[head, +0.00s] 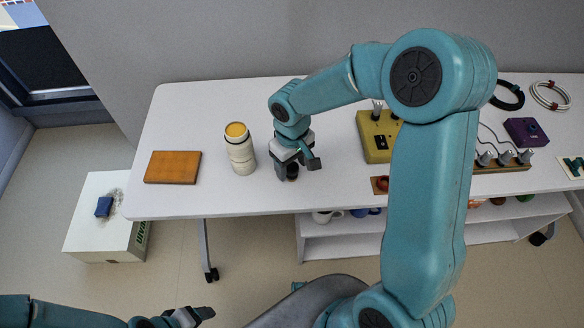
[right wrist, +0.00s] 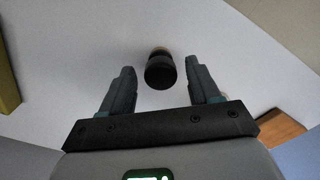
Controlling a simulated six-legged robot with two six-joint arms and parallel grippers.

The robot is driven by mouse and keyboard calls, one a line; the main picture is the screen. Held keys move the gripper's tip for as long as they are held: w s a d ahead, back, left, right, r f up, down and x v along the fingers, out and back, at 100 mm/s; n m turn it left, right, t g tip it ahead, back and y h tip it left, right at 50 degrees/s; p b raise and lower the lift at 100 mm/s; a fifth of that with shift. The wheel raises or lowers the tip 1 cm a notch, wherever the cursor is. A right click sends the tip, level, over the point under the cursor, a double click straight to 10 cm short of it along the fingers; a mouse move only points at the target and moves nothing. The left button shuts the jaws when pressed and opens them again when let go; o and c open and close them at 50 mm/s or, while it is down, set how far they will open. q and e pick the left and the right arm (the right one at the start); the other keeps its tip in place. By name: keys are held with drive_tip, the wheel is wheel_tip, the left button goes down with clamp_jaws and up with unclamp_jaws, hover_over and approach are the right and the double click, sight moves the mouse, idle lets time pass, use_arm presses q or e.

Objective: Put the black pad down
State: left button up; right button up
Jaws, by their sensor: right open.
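The black pad (head: 292,173) shows in the head view as a small dark round thing at the white table's surface, partly hidden by my right gripper (head: 297,168). In the right wrist view the pad (right wrist: 160,74) is a short dark cylinder with a tan part at its far end. It lies between the lines of the two fingers of my right gripper (right wrist: 160,68), which are spread, with a gap on each side. My left gripper (head: 195,316) is low at the bottom left of the head view, away from the table; its jaw opening is unclear.
On the white table (head: 185,110), a cream cylinder with an orange top (head: 240,150) and a brown wooden block (head: 173,167) stand left of the right gripper. A yellow box (head: 377,137) and a purple box (head: 526,132) are to its right. A white box (head: 100,232) stands on the floor.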

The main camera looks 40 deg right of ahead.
sight(292, 166)
wheel_tip(292, 166, up, 10)
drive_tip(key=shift+f+p, duration=0.25)
drive_tip(key=shift+p, duration=0.1)
idle(0.4)
